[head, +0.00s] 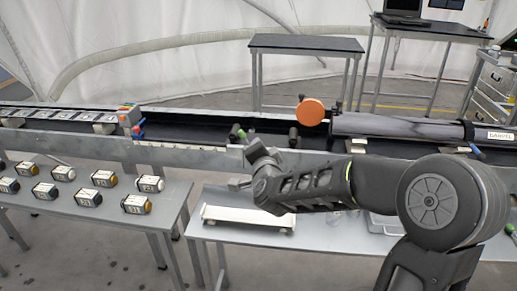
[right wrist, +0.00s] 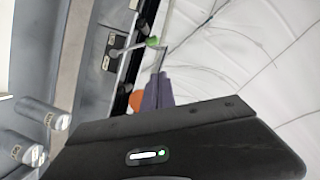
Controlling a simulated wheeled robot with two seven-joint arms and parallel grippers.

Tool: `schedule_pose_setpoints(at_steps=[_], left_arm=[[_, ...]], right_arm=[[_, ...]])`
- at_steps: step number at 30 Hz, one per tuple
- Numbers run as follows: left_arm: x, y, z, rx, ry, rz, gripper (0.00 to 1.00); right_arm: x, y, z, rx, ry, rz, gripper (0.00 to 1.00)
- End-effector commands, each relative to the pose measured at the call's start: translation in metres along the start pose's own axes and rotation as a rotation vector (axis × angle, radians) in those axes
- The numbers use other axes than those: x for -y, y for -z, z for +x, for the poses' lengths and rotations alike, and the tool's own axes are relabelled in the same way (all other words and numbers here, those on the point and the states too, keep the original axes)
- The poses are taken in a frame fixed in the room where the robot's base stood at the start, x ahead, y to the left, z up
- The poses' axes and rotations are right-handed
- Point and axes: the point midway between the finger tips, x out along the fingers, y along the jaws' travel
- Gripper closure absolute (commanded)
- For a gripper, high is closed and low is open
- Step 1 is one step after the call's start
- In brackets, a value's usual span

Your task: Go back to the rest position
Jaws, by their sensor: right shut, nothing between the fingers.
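My right arm comes in from the right in the head view, bent at a large round joint. Its forearm lies across the view above the near tables. My right gripper (head: 242,182) is at the left end of this arm, small and partly hidden by the wrist. It is shut and holds nothing. It is near the left end of a white tray (head: 248,218) on the grey table; I cannot tell its height above it. In the right wrist view a dark part of my own arm fills the bottom. My left gripper is not in view.
A long rail bench (head: 200,155) crosses behind my arm, with a dark cylinder (head: 395,127) and an orange disc (head: 310,111). Several labelled bottles (head: 135,204) lie on the left table (head: 100,222). A black-topped table (head: 305,44) and a laptop (head: 403,10) stand behind.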

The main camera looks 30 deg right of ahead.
Motion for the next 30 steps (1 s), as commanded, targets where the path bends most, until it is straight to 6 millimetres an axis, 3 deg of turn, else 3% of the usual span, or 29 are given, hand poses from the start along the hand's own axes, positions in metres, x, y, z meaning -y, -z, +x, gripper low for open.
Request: schedule_pose_setpoints(at_steps=[17, 20, 23, 26, 30], left_arm=[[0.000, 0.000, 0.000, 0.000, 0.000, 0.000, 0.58], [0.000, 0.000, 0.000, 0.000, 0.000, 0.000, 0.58], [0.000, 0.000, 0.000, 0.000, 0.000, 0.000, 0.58], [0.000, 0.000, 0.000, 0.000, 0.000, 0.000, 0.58], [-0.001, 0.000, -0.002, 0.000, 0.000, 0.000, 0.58]], right_arm=[[0.000, 0.000, -0.002, 0.000, -0.001, -0.004, 1.00], [-0.001, -0.008, -0.002, 0.030, -0.004, -0.052, 1.00], [-0.018, -0.031, -0.006, 0.113, -0.019, -0.155, 1.00], [-0.050, -0.069, -0.011, 0.226, -0.057, -0.244, 1.00], [-0.112, -0.145, -0.033, 0.448, -0.118, -0.378, 1.00]])
